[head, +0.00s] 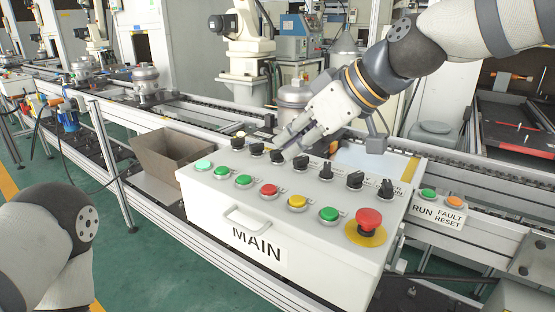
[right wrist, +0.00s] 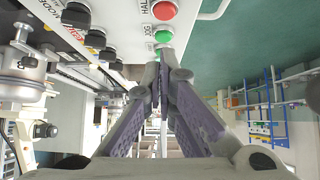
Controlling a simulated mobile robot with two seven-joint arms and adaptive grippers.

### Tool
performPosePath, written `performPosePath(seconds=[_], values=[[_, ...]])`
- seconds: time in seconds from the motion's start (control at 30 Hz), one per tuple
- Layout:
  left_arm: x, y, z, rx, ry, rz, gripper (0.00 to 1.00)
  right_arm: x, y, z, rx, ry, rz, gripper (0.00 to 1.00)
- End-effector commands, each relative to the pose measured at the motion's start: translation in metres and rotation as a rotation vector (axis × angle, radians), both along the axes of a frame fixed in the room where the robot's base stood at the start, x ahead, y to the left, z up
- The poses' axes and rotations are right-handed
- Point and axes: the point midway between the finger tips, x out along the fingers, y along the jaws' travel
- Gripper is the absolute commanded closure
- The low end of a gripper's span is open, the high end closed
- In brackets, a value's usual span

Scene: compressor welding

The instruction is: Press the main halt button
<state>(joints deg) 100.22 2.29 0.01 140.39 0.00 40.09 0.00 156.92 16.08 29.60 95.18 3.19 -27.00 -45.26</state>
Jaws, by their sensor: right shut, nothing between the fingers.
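The white control box marked MAIN (head: 257,246) stands in front of me in the head view. Its front row holds a small red button (head: 268,190) between a green and a yellow one. In the right wrist view this red button (right wrist: 164,10) sits at the top edge beside a partly cut label reading "HAL". My right gripper (head: 281,143) is shut and empty, above the back part of the box near the black knobs. It also shows in the right wrist view (right wrist: 162,72), its tips near the green buttons in the picture. My left gripper is out of view.
A red mushroom button (head: 369,219) on a yellow base is at the box's right end. Black rotary knobs (head: 301,161) line the back. A small RUN / FAULT RESET box (head: 438,211) stands right. A metal bin (head: 172,155) and conveyor rails lie left and behind.

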Motion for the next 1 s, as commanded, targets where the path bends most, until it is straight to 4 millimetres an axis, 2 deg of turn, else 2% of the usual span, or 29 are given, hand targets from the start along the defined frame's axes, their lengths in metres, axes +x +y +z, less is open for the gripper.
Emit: performPosePath(seconds=[0.13,0.3,1.0], values=[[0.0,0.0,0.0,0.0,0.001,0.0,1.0,-0.011,-0.016,0.021,0.003,-0.003,-0.002,1.0],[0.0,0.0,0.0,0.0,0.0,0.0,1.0,-0.018,-0.026,0.033,0.002,-0.004,-0.001,1.0],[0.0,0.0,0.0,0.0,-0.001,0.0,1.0,-0.019,-0.027,0.036,0.003,-0.005,-0.001,1.0]])
